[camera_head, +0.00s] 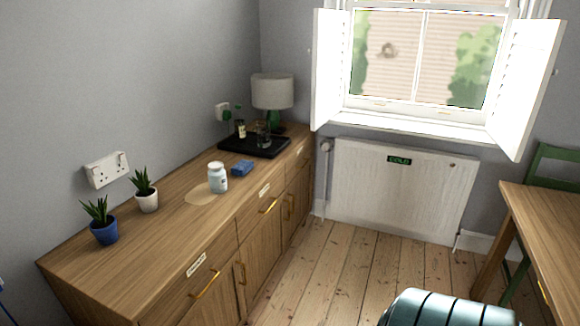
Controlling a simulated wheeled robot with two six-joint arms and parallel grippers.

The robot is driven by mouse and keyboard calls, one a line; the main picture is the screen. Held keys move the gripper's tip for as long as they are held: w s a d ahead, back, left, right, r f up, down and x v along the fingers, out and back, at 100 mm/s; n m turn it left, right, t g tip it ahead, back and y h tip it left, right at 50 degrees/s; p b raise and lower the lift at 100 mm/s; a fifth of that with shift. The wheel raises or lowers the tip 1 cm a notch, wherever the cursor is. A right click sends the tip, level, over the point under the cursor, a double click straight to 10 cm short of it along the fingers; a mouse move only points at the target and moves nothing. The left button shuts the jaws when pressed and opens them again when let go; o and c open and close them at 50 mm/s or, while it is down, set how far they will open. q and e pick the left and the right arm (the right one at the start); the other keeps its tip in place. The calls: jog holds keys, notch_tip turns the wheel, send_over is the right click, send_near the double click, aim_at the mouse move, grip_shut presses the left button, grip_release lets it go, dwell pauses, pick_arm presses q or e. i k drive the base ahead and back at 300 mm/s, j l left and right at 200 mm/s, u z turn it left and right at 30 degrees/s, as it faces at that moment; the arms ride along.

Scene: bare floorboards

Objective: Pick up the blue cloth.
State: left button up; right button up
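A small folded blue cloth (242,167) lies on top of the wooden sideboard (160,241), near its front edge. It sits just behind and to the right of a white jar (217,178) with a pale blue label. A gap separates the cloth from the black tray further back. Nothing hides it. Neither my left nor my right gripper shows in the head view.
A black tray (270,151) with a bottle and a glass, and a lamp (272,92), stand at the sideboard's far end. Two potted plants (104,228) (146,197) stand nearer. Floorboards (335,270) are clear before the radiator (390,195). A wooden table (550,225) stands right.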

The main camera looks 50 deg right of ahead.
aim_at(241, 169)
jog(key=z, duration=1.4)
